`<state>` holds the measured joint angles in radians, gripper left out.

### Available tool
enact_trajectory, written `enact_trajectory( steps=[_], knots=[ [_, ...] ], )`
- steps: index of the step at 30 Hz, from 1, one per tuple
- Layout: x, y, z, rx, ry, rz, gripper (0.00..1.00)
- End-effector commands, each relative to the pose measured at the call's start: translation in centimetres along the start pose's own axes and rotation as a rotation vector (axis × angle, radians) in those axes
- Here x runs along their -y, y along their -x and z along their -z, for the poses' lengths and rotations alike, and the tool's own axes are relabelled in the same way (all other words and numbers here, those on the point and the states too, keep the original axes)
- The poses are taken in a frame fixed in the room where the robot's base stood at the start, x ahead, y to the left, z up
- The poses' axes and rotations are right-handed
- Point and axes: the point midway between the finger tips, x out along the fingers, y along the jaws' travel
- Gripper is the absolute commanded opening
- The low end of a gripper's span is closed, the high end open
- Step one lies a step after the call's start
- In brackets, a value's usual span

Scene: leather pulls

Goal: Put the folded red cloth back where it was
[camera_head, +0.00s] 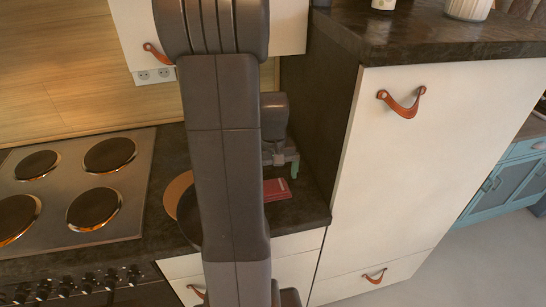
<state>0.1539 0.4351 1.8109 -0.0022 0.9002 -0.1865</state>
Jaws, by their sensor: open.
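The folded red cloth (277,190) lies on the dark countertop (305,212), near its front right corner beside the tall white cabinet. My arm crosses in front and hides what lies to its left. My gripper (281,165) points down just above and behind the cloth in the picture. Its jaws are open, with a green fingertip showing on the right; the left one is mostly hidden. The gripper appears empty and apart from the cloth, though the exact gap is hard to tell.
A stove with several round hotplates (109,155) is at left. A round brown board (178,194) and a dark round thing (190,216) sit partly behind my arm. The tall white cabinet (420,150) with leather pulls bounds the counter on the right.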

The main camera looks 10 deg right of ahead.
Motion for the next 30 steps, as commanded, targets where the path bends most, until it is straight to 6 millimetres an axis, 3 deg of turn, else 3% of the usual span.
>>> enact_trajectory(
  steps=[6,12,30],
  knots=[
    [0.0,4.5,0.1,-0.006,0.0,-0.001,1.0],
    [0.0,7.0,0.0,-0.001,0.0,0.0,1.0],
    [0.0,7.5,0.0,0.001,0.0,0.0,1.0]
  ],
)
